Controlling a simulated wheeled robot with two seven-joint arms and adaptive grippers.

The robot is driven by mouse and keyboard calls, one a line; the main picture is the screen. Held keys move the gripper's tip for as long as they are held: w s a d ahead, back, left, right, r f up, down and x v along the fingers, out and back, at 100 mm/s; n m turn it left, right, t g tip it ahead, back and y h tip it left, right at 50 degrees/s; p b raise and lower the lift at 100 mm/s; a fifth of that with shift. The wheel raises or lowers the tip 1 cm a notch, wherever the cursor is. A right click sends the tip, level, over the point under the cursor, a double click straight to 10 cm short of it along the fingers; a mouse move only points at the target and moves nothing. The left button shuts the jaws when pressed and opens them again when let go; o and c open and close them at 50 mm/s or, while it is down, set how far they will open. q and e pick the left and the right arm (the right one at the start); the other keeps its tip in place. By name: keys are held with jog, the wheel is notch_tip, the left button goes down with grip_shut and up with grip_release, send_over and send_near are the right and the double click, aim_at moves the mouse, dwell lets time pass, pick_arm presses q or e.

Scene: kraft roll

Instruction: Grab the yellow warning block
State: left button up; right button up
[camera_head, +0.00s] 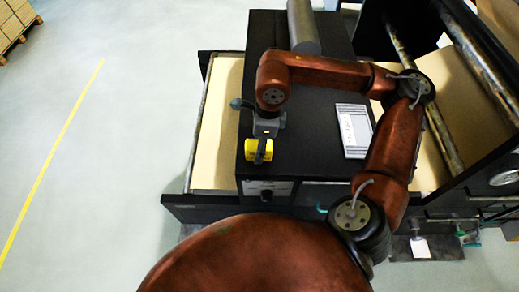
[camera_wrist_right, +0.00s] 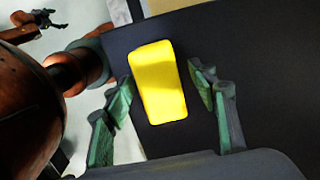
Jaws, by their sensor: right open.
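The yellow warning block (camera_head: 251,149) rests on the black table top (camera_head: 320,188) near its front left edge. My right gripper (camera_head: 264,140) is directly over it, pointing down, and partly hides it in the head view. In the right wrist view the block (camera_wrist_right: 158,75) appears between the two green-padded fingers of the right gripper (camera_wrist_right: 160,88). The fingers are open, with a visible gap on each side of the block. A small dark gripper, seemingly my left one (camera_wrist_right: 47,18), shows at the upper left of that view; its jaw state is unclear.
A white and grey panel (camera_head: 354,130) lies on the table to the right of the block. A grey roll (camera_head: 303,27) lies at the back. Tan sheet (camera_head: 222,110) runs left of the table top. Metal rollers and a dark frame (camera_head: 480,75) stand at the right.

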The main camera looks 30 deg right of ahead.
jog(key=shift+c, duration=0.7)
jog(key=c, duration=1.2)
